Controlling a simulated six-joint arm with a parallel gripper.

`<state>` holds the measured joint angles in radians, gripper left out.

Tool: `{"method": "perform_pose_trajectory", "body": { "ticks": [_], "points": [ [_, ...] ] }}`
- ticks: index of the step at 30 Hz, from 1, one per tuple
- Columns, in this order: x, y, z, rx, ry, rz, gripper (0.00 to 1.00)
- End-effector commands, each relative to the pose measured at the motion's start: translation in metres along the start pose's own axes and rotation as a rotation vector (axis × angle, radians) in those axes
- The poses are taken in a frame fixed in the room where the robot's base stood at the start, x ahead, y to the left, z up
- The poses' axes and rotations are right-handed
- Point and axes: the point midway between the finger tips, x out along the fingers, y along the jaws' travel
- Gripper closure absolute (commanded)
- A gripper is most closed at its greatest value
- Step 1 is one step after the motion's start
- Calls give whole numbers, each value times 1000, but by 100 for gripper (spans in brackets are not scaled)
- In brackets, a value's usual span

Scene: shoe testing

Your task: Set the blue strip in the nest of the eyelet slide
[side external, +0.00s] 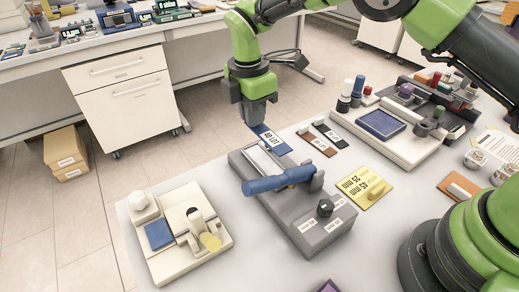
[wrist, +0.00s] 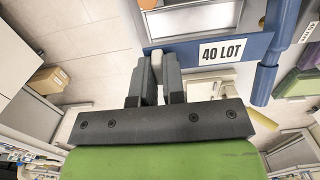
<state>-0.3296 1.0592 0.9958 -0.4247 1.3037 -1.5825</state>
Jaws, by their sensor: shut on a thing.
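The blue strip (side external: 270,140), with a white label, hangs tilted under my gripper (side external: 254,122) in the side view. In the wrist view the strip (wrist: 185,52) lies across the fingertips of my gripper (wrist: 157,62), its label reading 40 LOT. My gripper is shut on one end of it; the exact contact is hard to see. A grey fixture (side external: 318,222) with a blue handle (side external: 275,182) stands just in front, its pale slot (side external: 260,160) near the strip. I take this fixture for the eyelet slide. The strip looks beside and above the slot; the gap cannot be told.
A brown strip (side external: 318,143) and a dark strip (side external: 329,132) lie right of the blue one. A yellow card (side external: 366,188) lies right of the grey fixture. A cream fixture (side external: 215,249) stands at left, and a larger one (side external: 408,152) behind right.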

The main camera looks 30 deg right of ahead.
Motion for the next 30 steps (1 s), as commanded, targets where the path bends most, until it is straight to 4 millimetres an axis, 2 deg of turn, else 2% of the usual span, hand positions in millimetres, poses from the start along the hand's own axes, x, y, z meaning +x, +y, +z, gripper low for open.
{"method": "perform_pose_trajectory", "body": {
  "ticks": [3, 10, 15, 27, 28, 30],
  "points": [
    [23, -1, -1, 2, -2, -4, 100],
    [43, 0, -2, 5, 0, -1, 100],
    [68, 0, -3, 6, -1, -2, 100],
    [75, 0, -4, 6, 0, 1, 100],
    [74, 0, -4, 6, 1, 2, 85],
    [74, 0, -4, 6, 1, 2, 69]
  ]
}}
